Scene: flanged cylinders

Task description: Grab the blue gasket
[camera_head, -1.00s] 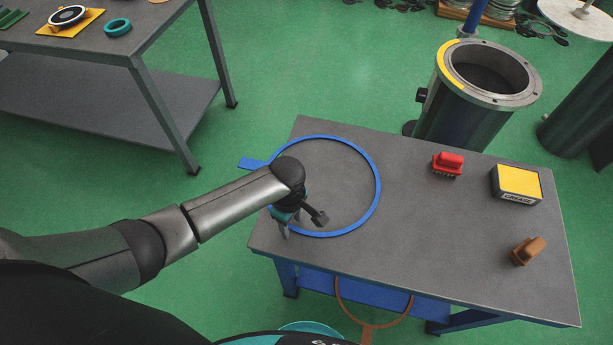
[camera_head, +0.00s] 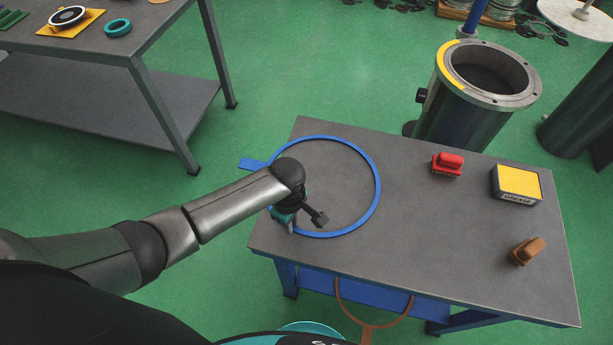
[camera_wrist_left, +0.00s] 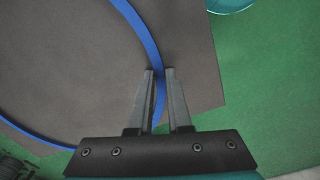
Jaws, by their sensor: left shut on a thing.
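The blue gasket (camera_head: 379,188) is a large thin ring with a tab (camera_head: 252,164) on its left side. It lies on the grey tabletop, with the tab past the table's left edge. My left gripper (camera_head: 290,229) is at the ring's near-left rim. In the left wrist view the gripper (camera_wrist_left: 160,76) has one finger on each side of the blue band (camera_wrist_left: 147,38), shut on it. My wrist hides part of the ring's left side in the head view. My right gripper is not in view.
A brown ring (camera_head: 372,325) hangs lower down at the front. Another table (camera_head: 110,85) stands upper left.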

